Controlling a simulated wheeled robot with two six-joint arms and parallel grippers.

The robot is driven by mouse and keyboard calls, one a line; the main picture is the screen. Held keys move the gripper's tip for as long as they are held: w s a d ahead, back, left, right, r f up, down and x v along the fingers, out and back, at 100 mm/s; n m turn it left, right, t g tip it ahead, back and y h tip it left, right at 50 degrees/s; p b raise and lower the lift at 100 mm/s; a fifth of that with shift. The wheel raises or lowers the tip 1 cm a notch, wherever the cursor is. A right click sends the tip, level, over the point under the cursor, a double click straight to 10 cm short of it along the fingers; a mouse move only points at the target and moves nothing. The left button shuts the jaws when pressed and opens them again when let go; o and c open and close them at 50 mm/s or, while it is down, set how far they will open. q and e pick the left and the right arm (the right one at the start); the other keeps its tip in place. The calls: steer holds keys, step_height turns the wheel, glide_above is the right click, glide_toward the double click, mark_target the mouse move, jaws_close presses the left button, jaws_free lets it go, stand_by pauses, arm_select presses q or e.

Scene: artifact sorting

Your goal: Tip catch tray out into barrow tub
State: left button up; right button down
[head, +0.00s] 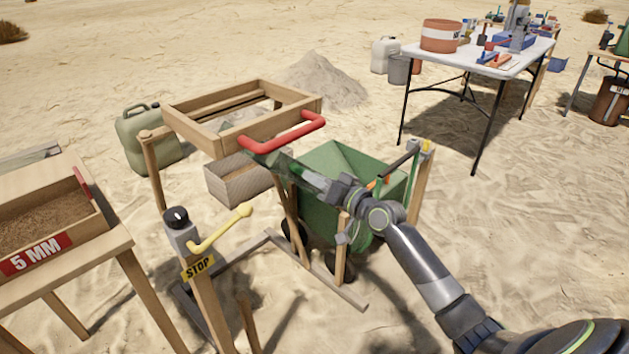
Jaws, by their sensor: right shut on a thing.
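The catch tray (236,189) is a small greyish-brown wooden box under the sieve frame. My right gripper (266,160) reaches in from the right, just below the red handle (284,134), and is shut at the tray's upper right rim. The fingertips overlap the rim, so the exact contact is hard to see. The green barrow tub (329,214) stands right of the tray, partly behind my right arm. My left gripper is not in view.
The wooden sieve frame (182,124) sits on posts above the tray. A post with a yellow lever (222,231) and STOP sign (197,267) stands in front. A 5 MM sieve (60,245) is left. A green jerrycan (147,137) and a sand heap (322,80) are behind.

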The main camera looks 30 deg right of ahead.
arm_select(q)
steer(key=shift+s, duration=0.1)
arm_select(e)
steer(key=shift+w+d+r, duration=0.1)
steer(key=shift+w+r, duration=0.05)
steer(key=shift+r, duration=0.3)
steer(key=c, duration=1.6)
jaws_free()
steer(key=shift+c, duration=0.2)
steer(key=o, duration=0.3)
steer(key=shift+d+f, duration=0.2)
steer(key=shift+d, duration=0.05)
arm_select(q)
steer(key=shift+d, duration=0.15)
arm_select(e)
steer(key=shift+o, duration=0.2)
steer(key=shift+a, duration=0.1)
steer(key=shift+s+f, duration=0.1)
steer(key=shift+s, duration=0.2)
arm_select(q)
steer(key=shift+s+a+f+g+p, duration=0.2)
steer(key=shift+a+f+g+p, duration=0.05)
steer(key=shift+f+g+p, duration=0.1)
arm_select(e)
steer(key=v, duration=1.7)
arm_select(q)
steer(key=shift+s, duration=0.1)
